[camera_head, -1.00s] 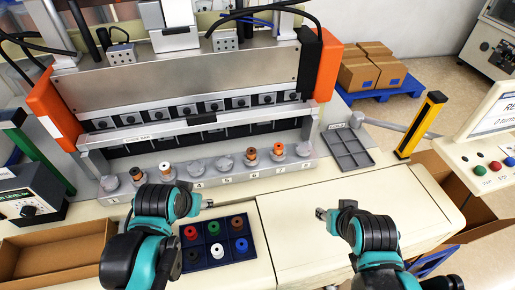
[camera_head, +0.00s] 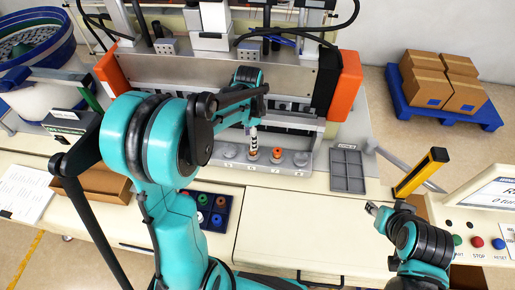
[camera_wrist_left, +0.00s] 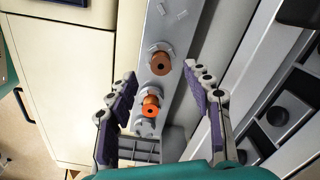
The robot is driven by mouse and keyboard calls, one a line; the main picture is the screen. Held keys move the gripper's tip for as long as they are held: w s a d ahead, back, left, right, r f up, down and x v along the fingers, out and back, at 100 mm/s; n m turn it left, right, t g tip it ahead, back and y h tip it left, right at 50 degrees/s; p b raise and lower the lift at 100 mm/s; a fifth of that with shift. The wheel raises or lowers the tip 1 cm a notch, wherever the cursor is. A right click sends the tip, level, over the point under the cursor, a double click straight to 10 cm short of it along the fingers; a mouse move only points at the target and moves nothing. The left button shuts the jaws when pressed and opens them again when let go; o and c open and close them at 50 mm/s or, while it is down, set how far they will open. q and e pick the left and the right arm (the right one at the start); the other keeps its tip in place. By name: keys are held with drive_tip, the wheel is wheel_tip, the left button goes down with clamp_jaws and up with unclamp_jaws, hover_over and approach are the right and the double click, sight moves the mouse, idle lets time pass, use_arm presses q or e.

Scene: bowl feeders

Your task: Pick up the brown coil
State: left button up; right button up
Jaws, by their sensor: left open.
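The brown coil (camera_head: 253,154) sits on a peg of the machine's grey station rail, left of an orange coil (camera_head: 277,154). In the left wrist view the brown coil (camera_wrist_left: 161,63) shows ahead, near the line between my fingertips, and the orange coil (camera_wrist_left: 151,106) shows lower between the fingers. My left gripper (camera_head: 254,132) is above the brown coil in the head view. In the left wrist view it (camera_wrist_left: 164,76) is open with nothing gripped. My right gripper (camera_head: 372,208) is at the right, away from the coils; its jaws are too small to read.
The press frame with an orange side block (camera_head: 341,84) stands behind the rail. A grey divided tray (camera_head: 347,170) lies right of the rail. A dark coil tray (camera_head: 232,214) is partly hidden by my left arm. A yellow post (camera_head: 420,173) stands at the right.

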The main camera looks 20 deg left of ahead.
use_arm(q)
drive_tip(key=f, duration=0.5)
drive_tip(key=shift+w+d, duration=0.25)
drive_tip(key=shift+d, duration=0.05)
drive_tip(key=shift+f, duration=0.5)
drive_tip(key=c, duration=1)
